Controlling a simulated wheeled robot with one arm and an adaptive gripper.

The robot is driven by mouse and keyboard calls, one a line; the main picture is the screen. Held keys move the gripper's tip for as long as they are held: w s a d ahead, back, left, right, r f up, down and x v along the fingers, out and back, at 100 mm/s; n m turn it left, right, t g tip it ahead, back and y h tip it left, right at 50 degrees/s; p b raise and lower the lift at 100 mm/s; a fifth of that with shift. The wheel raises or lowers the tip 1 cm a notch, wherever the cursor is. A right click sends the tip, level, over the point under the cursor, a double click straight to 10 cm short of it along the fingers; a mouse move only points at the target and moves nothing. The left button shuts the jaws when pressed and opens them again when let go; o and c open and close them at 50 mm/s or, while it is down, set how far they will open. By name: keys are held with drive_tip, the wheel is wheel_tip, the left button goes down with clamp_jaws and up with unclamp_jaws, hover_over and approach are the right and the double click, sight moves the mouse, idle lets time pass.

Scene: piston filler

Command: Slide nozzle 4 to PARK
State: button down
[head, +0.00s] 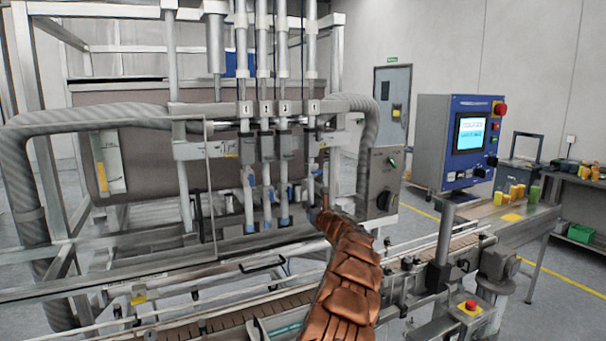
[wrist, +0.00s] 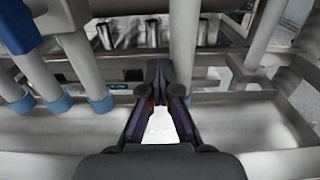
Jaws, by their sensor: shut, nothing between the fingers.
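The filler's nozzles hang in a row under a bar with numbered plates. Three pale nozzle tubes with blue ends, such as this one (head: 283,205), stand close together. A separate tube under the rightmost plate (head: 314,107) stands apart to the right, its lower part hidden by my arm. I cannot tell for sure which one is nozzle 4, and I cannot read a PARK mark. My gripper (head: 316,210) is at the rightmost tube's lower end. In the wrist view my gripper (wrist: 160,75) is shut and empty, with an upright pale tube (wrist: 183,40) just beyond its tips; contact is unclear.
A conveyor (head: 215,325) runs along the front, with metal rails around it. A control box (head: 382,185) stands right of the nozzles, and a blue panel with a screen (head: 470,133) farther right. In the wrist view, a pale trough (wrist: 255,125) lies below the tubes.

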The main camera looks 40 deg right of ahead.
drive_tip(key=shift+s+d+r, duration=0.1)
drive_tip(key=shift+s+d, duration=0.2)
drive_tip(key=shift+d, duration=0.4)
drive_tip(key=shift+s+d, duration=0.15)
drive_tip(key=shift+d, duration=0.35)
drive_tip(key=shift+a+b, duration=0.3)
drive_tip(key=shift+b, duration=0.05)
drive_tip(key=shift+a+b+v, duration=0.2)
drive_tip(key=shift+b+v, duration=0.85)
drive_tip(key=shift+v, duration=0.1)
drive_tip(key=shift+a+b+v, duration=0.2)
drive_tip(key=shift+b+v, duration=0.85)
drive_tip(key=shift+v, duration=0.05)
drive_tip(key=shift+b+v, duration=0.65)
drive_tip(key=shift+v, duration=0.9)
